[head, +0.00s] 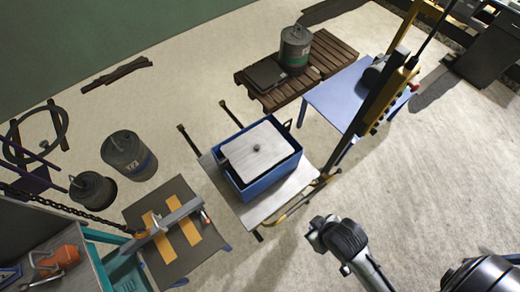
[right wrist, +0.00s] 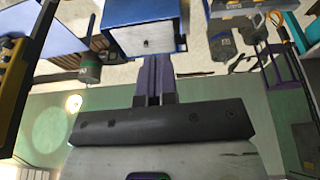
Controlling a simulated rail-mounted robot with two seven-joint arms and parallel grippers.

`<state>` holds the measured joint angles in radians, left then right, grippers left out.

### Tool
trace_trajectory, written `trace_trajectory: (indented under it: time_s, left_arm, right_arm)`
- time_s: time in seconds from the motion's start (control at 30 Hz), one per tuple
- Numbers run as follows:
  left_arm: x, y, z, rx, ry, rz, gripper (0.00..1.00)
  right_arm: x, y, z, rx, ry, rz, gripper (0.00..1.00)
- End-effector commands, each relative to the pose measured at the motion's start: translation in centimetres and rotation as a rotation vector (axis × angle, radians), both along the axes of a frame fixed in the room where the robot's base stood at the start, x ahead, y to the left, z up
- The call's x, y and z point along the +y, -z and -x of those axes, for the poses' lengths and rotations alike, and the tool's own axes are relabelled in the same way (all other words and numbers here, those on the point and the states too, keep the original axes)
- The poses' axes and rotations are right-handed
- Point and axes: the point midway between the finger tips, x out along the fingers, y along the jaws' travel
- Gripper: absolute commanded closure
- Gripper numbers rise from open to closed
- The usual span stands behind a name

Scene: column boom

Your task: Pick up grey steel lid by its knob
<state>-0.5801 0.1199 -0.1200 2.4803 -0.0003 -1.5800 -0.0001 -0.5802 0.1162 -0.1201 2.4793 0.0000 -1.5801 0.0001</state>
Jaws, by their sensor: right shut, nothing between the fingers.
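The grey steel lid (head: 275,158) lies on a blue box, with its small dark knob (head: 256,148) standing up near its middle. The lid also shows at the top of the right wrist view (right wrist: 125,39), with the knob (right wrist: 147,43) visible. My right gripper (right wrist: 153,60) is shut and empty, its fingers pointing towards the box but apart from the knob. In the head view my right arm comes in from the lower right and ends right of and below the box. My left gripper is not in view.
The blue box (head: 250,194) stands on a pale trolley (head: 234,211). A yellow and black column (head: 377,103) rises just right of it. A blue table (head: 328,101) and a wooden pallet (head: 334,52) with a canister (head: 295,58) stand behind. Dark canisters (head: 122,152) stand left.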

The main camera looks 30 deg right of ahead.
Motion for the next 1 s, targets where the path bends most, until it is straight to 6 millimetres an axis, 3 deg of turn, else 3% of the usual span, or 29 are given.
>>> trace_trajectory:
  time_s: [0.2, 0.83, 1.0]
  left_arm:
    - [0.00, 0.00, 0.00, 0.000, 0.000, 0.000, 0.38]
    - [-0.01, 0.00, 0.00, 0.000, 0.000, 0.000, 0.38]
    - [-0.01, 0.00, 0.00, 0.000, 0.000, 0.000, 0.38]
  right_arm:
    - [0.05, -0.01, 0.00, 0.000, 0.001, -0.001, 0.99]
    - [-0.26, -0.01, 0.01, 0.000, -0.005, 0.009, 0.39]
    - [-0.25, -0.01, 0.00, -0.001, -0.005, 0.009, 0.37]
